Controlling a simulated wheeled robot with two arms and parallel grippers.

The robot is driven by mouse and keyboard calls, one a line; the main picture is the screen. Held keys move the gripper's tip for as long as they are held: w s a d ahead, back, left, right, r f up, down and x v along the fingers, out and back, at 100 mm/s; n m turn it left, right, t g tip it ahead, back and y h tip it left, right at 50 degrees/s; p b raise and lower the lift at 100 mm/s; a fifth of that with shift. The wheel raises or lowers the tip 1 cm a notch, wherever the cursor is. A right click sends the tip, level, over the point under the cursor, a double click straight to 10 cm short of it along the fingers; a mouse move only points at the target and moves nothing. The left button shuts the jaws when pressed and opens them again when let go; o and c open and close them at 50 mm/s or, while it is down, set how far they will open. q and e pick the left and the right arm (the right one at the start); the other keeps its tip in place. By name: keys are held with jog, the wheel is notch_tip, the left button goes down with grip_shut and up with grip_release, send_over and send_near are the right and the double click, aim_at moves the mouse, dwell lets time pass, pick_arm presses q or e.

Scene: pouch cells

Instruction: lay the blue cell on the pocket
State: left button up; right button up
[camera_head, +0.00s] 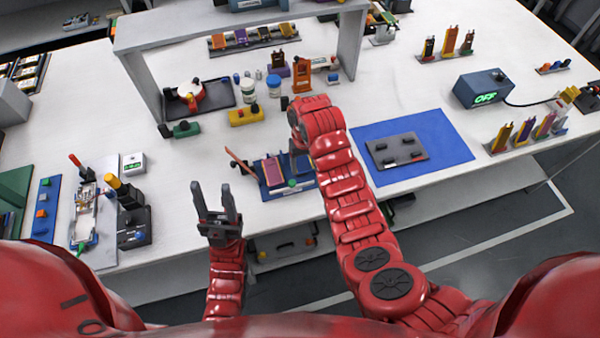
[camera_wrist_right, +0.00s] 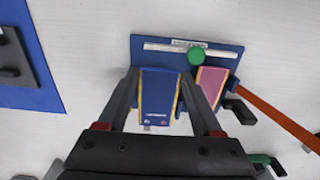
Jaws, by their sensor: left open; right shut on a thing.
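The blue cell (camera_wrist_right: 160,98), a flat blue piece with yellow-striped edges, shows in the wrist view between the fingers of my right gripper (camera_wrist_right: 159,76), which is shut on it. The cell is at the blue rack (camera_wrist_right: 222,62); I cannot tell whether it still touches it. In the head view my right arm largely hides this grip. A grey plate (camera_head: 396,151) with dark blocks lies on a blue mat (camera_head: 437,127) to the right; it may hold the pocket, but I cannot tell. My left gripper (camera_head: 214,197) is open and empty, left of the rack.
A pink cell (camera_wrist_right: 209,86) stands beside the blue one in the rack, near a green knob (camera_wrist_right: 196,55) and an orange stick (camera_wrist_right: 275,115). A white shelf frame (camera_head: 140,85) stands behind. A box reading OFF (camera_head: 482,88) is at right. The mat around the plate is clear.

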aim_at(303, 168)
jog(key=shift+a+f+p, duration=0.15)
jog(key=shift+f+p, duration=0.35)
jog(key=shift+f, duration=0.4)
jog(key=shift+f+p, duration=0.35)
jog(key=shift+f, duration=1.05)
jog(key=shift+f, duration=0.1)
jog(key=shift+f, duration=0.15)
jog(key=o, duration=1.3)
